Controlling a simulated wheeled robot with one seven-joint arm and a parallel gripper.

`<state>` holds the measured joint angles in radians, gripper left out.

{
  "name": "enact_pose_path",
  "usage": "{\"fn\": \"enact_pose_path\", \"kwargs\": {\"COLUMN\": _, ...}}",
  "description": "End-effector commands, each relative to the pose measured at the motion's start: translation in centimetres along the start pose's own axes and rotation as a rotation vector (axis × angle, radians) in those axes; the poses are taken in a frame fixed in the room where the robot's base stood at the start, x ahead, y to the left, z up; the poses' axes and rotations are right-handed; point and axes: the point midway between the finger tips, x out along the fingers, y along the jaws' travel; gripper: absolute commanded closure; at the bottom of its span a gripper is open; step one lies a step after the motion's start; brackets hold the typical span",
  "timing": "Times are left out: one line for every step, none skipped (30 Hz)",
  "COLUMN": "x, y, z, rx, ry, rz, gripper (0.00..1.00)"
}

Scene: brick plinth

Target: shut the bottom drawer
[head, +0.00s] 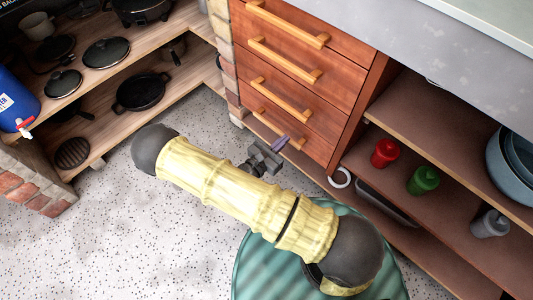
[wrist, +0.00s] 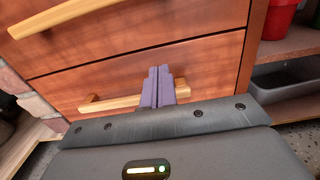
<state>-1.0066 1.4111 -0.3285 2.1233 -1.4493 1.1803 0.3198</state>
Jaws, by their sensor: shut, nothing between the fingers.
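The bottom drawer (head: 316,147) is the lowest of the stacked reddish-wood drawers, and its front also shows in the wrist view (wrist: 212,62). Its front looks about level with the drawer above; I cannot tell whether a small gap is left. Its light wooden bar handle (wrist: 108,103) runs across behind my fingers. My gripper (head: 279,143) is shut and empty, with its purple fingers (wrist: 158,75) pressed together and pointing at the drawer front, across the handle. I cannot tell whether the fingertips touch the drawer or handle. My forearm hides part of the floor in front.
A brick post (head: 228,75) stands left of the drawers. Shelves with pans (head: 142,92) are at the left. Speckled floor (head: 120,245) is clear at lower left.

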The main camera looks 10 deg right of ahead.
Motion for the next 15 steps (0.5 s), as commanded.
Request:
{"fn": "enact_pose_path", "kwargs": {"x": -1.1, "y": 0.1, "z": 0.4, "rx": -0.001, "ry": 0.001, "rz": 0.003, "gripper": 1.0}}
{"fn": "enact_pose_path", "kwargs": {"x": -1.6, "y": 0.1, "z": 0.4, "rx": -0.001, "ry": 0.002, "rz": 0.002, "gripper": 1.0}}
{"fn": "enact_pose_path", "kwargs": {"x": -2.4, "y": 0.0, "z": 0.4, "rx": -0.001, "ry": 0.001, "rz": 0.0, "gripper": 1.0}}
{"fn": "enact_pose_path", "kwargs": {"x": -3.0, "y": 0.0, "z": 0.4, "rx": -0.001, "ry": 0.002, "rz": 0.0, "gripper": 1.0}}
{"fn": "enact_pose_path", "kwargs": {"x": -3.6, "y": 0.0, "z": 0.4, "rx": 0.0, "ry": 0.001, "rz": 0.0, "gripper": 1.0}}
{"fn": "enact_pose_path", "kwargs": {"x": -4.4, "y": 0.0, "z": 0.4, "rx": 0.0, "ry": 0.001, "rz": 0.0, "gripper": 1.0}}
{"fn": "enact_pose_path", "kwargs": {"x": -4.9, "y": 0.0, "z": 0.3, "rx": -0.001, "ry": 0.001, "rz": 0.0, "gripper": 1.0}}
{"fn": "enact_pose_path", "kwargs": {"x": -5.4, "y": -0.1, "z": 0.3, "rx": -0.002, "ry": 0.002, "rz": -0.002, "gripper": 1.0}}
{"fn": "enact_pose_path", "kwargs": {"x": -6.0, "y": 0.0, "z": 0.2, "rx": -0.001, "ry": 0.001, "rz": -0.001, "gripper": 1.0}}
{"fn": "enact_pose_path", "kwargs": {"x": -6.4, "y": 0.0, "z": 0.2, "rx": 0.0, "ry": 0.001, "rz": -0.001, "gripper": 1.0}}
{"fn": "enact_pose_path", "kwargs": {"x": -6.7, "y": 0.0, "z": 0.2, "rx": 0.0, "ry": 0.0, "rz": -0.002, "gripper": 1.0}}
{"fn": "enact_pose_path", "kwargs": {"x": -7.0, "y": 0.0, "z": 0.1, "rx": -0.001, "ry": 0.0, "rz": -0.003, "gripper": 1.0}}
{"fn": "enact_pose_path", "kwargs": {"x": -7.2, "y": 0.0, "z": 0.1, "rx": -0.001, "ry": 0.0, "rz": -0.003, "gripper": 1.0}}
{"fn": "enact_pose_path", "kwargs": {"x": -7.4, "y": -0.1, "z": 0.1, "rx": -0.001, "ry": 0.0, "rz": -0.004, "gripper": 1.0}}
{"fn": "enact_pose_path", "kwargs": {"x": -7.5, "y": -0.1, "z": 0.1, "rx": -0.002, "ry": 0.0, "rz": -0.005, "gripper": 1.0}}
